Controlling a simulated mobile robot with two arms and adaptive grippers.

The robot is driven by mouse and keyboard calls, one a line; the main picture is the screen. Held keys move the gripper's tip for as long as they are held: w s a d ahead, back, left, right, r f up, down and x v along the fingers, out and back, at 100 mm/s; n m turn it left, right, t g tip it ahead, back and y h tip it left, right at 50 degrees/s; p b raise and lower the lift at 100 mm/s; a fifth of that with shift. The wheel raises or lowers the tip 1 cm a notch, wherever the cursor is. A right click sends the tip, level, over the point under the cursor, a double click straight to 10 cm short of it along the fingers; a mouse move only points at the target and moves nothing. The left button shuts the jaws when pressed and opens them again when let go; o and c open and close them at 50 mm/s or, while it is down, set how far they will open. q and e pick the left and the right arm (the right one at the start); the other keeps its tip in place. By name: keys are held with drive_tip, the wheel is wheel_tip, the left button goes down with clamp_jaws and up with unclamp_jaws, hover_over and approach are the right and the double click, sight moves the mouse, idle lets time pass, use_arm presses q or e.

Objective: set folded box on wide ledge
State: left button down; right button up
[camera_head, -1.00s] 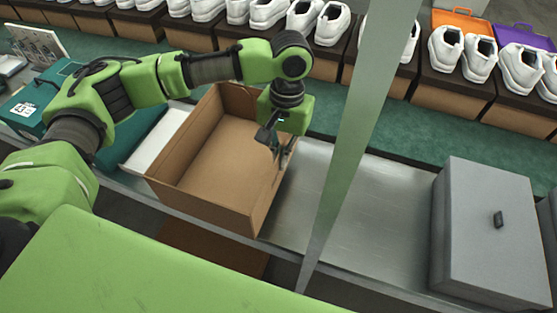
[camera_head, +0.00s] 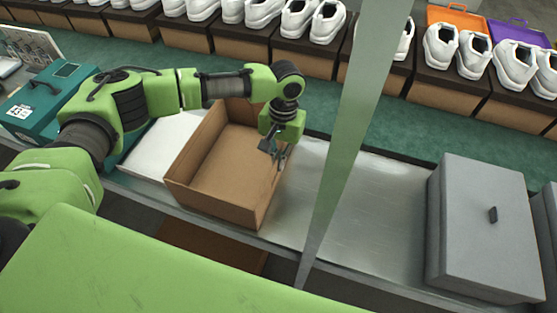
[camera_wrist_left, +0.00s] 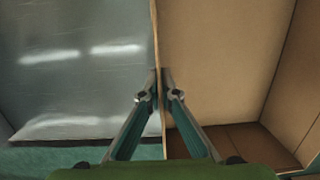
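The brown cardboard box (camera_head: 210,195) stands open-topped at the left part of the grey metal ledge (camera_head: 385,215) in the head view. My left gripper (camera_head: 279,160) is at the box's right wall, pointing down. In the left wrist view, the gripper's two fingers (camera_wrist_left: 160,78) close from both sides on the thin edge of that wall, with the box interior (camera_wrist_left: 225,60) to the right and the bare metal to the left. Whether the box bottom touches the ledge cannot be told. My right gripper is not in view.
A grey lidded box (camera_head: 485,230) stands at the right of the ledge. A teal case (camera_head: 45,103) and a white panel (camera_head: 160,145) lie to the left. White shoes (camera_head: 510,65) stand on boxes along the back. A pale upright post (camera_head: 350,130) crosses the view. Bare metal lies between the boxes.

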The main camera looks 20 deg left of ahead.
use_arm(q)
drive_tip(key=shift+f, duration=0.1)
drive_tip(key=c, duration=2.3)
unclamp_jaws()
drive_tip(key=r, duration=0.4)
drive_tip(key=w+r, duration=0.1)
drive_tip(key=r, duration=0.3)
drive_tip(key=r+b, duration=0.1)
drive_tip(key=r, duration=0.3)
drive_tip(key=shift+w+d+r, duration=0.1)
drive_tip(key=shift+w+d, duration=0.05)
drive_tip(key=shift+w, duration=0.05)
